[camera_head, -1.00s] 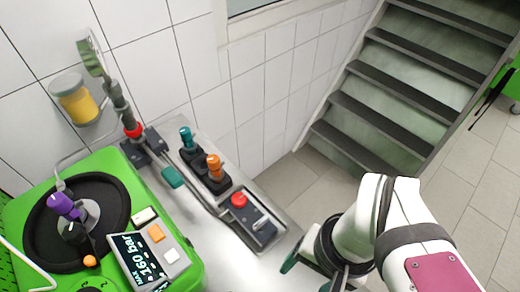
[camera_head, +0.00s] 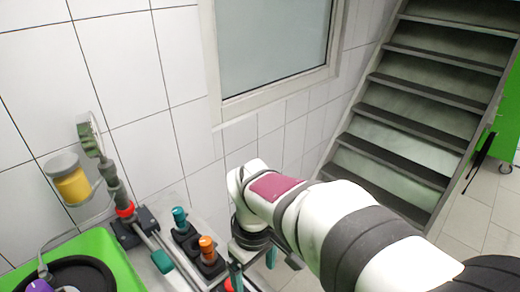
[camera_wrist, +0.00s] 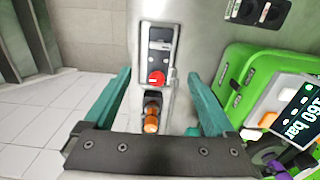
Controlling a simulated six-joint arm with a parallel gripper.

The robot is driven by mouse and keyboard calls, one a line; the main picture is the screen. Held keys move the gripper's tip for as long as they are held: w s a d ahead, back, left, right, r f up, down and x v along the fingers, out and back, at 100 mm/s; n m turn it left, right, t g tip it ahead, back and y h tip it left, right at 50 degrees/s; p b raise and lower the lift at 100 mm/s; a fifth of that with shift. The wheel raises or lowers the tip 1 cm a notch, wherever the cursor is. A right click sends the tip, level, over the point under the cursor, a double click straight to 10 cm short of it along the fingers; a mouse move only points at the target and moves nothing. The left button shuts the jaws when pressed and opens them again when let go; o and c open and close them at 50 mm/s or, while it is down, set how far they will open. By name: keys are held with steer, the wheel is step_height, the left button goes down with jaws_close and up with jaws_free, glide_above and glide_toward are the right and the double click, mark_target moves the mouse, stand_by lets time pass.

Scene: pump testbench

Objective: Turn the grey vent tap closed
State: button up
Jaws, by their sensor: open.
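In the wrist view, a small grey panel (camera_wrist: 175,60) carries a red knob (camera_wrist: 157,78) and, beyond it, a dark slot with a small grey part (camera_wrist: 160,44). This may be the grey vent tap; I cannot tell its setting. My gripper (camera_wrist: 159,75) is open and empty, with its teal fingers on either side of the panel in the picture. An orange handle (camera_wrist: 151,121) shows between the fingers, closer to the palm. In the head view my gripper (camera_head: 254,264) is over the right part of the bench, and my arm hides most of the panel.
A teal handle (camera_head: 180,217) and the orange handle (camera_head: 207,247) stand left of my gripper. A pipe with a red ring (camera_head: 124,209) and a yellow jar (camera_head: 70,182) are by the wall. A green pump unit (camera_wrist: 235,80) lies right in the wrist view. Stairs (camera_head: 400,145) rise behind.

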step_height(320, 180, down, 15)
steer(key=shift+r, duration=0.2)
steer(key=c, duration=1.4)
